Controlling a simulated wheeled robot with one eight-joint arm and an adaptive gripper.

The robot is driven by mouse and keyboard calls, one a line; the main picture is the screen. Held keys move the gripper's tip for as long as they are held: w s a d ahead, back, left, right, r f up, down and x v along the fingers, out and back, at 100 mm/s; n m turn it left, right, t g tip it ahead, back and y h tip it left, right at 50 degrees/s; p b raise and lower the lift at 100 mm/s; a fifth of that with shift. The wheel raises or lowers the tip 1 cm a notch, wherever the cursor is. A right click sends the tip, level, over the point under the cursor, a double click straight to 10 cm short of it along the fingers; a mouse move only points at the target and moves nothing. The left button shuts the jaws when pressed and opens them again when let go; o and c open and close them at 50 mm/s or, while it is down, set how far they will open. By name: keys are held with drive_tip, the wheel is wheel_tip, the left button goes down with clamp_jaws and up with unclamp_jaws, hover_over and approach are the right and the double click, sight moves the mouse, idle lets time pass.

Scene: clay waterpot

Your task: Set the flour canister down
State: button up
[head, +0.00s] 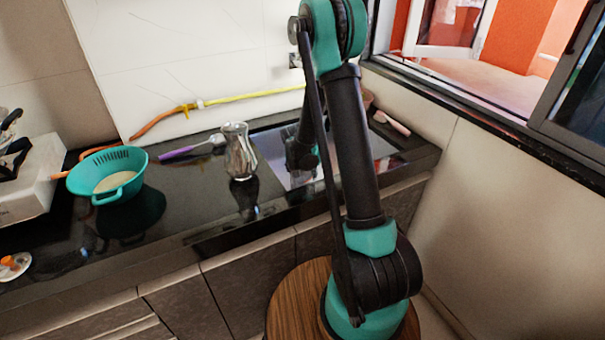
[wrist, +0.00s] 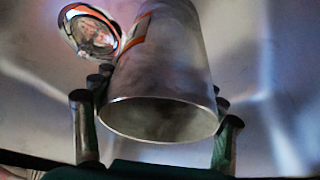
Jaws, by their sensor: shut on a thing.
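The flour canister (wrist: 165,60) is a grey metal cylinder with an orange-edged label, seen in the wrist view. Its round rimmed end faces the camera; I cannot tell whether that end is open or a recessed base. My gripper (wrist: 160,88) is shut on it, with dark fingers on both sides. In the head view my arm reaches down at the sink (head: 268,143), and the canister and fingers are hidden there. Shiny metal walls, probably the sink basin, surround the canister in the wrist view. Whether it touches the basin cannot be told.
A shiny metal jug (head: 238,152) stands left of the sink. A teal colander (head: 107,176) and a purple-handled utensil (head: 190,149) lie further left on the dark counter (head: 175,205). A pink-handled brush (head: 392,123) lies right. A round shiny disc (wrist: 90,33) is beside the canister.

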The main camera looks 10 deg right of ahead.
drive_tip(key=shift+f, duration=0.1)
drive_tip(key=o, duration=1.8)
drive_tip(key=v, duration=1.2)
drive_tip(key=s+d+r+n, duration=0.1)
drive_tip(key=s, duration=0.4)
drive_tip(key=s+d+r+n, duration=0.1)
drive_tip(key=s+d, duration=0.1)
drive_tip(key=s, duration=0.3)
drive_tip(key=s+d+r+y, duration=0.1)
drive_tip(key=s, duration=0.4)
drive_tip(key=shift+d+r+n, duration=0.35)
drive_tip(key=shift+r+n, duration=0.05)
drive_tip(key=s+n, duration=0.1)
drive_tip(key=s, duration=0.3)
drive_tip(key=s+f, duration=0.1)
drive_tip(key=s, duration=0.3)
drive_tip(key=s+d+f+n+y, duration=0.1)
drive_tip(key=s, duration=0.2)
drive_tip(key=shift+s+n, duration=0.3)
drive_tip(key=shift+s, duration=0.1)
